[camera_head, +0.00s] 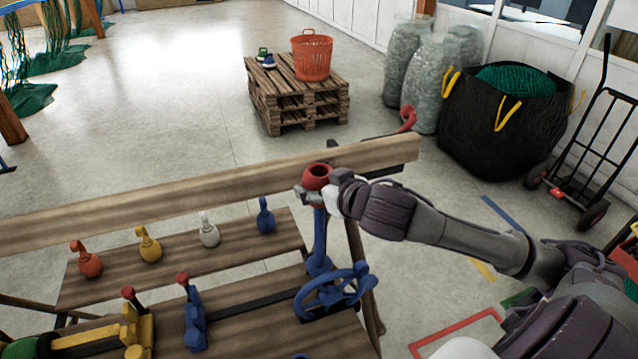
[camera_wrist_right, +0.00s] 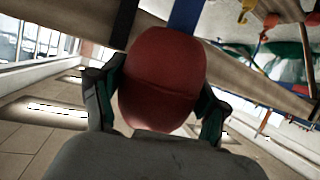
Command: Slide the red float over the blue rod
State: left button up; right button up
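The red float (camera_head: 317,178) is a rounded piece with a dark hole facing up, near the wooden beam in the head view. My right gripper (camera_head: 322,190) is shut on it from the right. In the right wrist view the float (camera_wrist_right: 160,80) fills the space between the two fingers. The blue rod (camera_head: 320,235) stands upright directly below the float in the head view, above a blue handwheel. A blue strip (camera_wrist_right: 185,15) shows behind the float in the wrist view. No rod tip shows in the float's hole, and I cannot tell whether the float is around the rod. My left gripper is out of view.
A wooden beam (camera_head: 130,200) runs behind the float. The blue handwheel (camera_head: 335,292) and levers (camera_head: 194,318) are on the bench. Orange, yellow, white and blue knobbed pieces (camera_head: 208,232) stand on a plank. A pallet with an orange basket (camera_head: 311,55) stands farther back.

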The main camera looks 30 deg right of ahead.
jog(key=o, duration=0.3)
jog(key=shift+o, duration=0.2)
notch_tip(320, 180, up, 10)
jog(key=shift+r, duration=0.1)
